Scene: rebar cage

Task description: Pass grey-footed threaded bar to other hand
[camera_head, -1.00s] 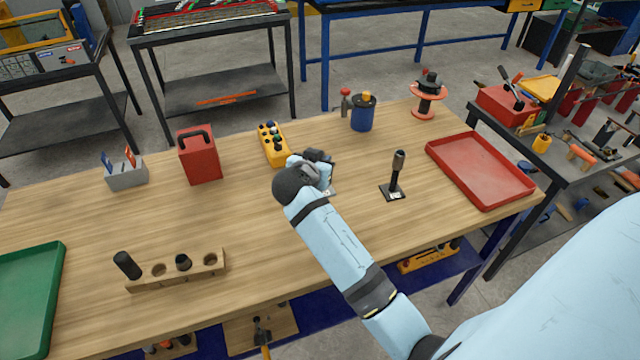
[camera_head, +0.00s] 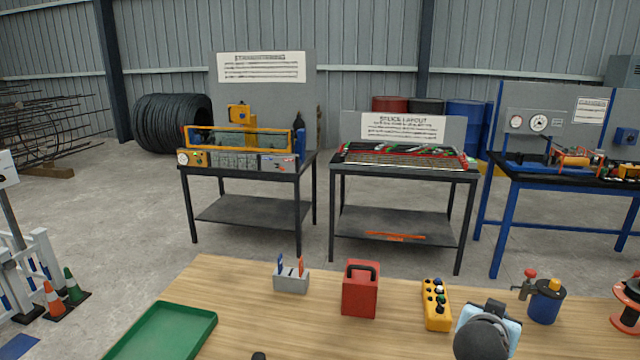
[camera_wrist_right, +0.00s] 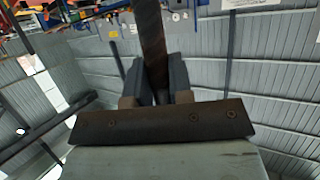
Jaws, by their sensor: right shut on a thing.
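A dark ribbed bar (camera_wrist_right: 152,40) stands between the fingers of my right gripper (camera_wrist_right: 156,85) in the right wrist view. The fingers are shut on it. Its foot is not visible, so its colour cannot be told. In the head view my right wrist (camera_head: 484,338) shows at the bottom right, over the table and in front of the yellow button box. The wrist hides the fingers and the bar there. My left gripper is in neither view.
The wooden table (camera_head: 300,335) carries a green tray (camera_head: 160,335), a grey holder (camera_head: 291,280), a red box (camera_head: 360,290), a yellow button box (camera_head: 436,305), a blue pot (camera_head: 545,305) and a red spool (camera_head: 628,315). Black side tables (camera_head: 400,215) stand behind it.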

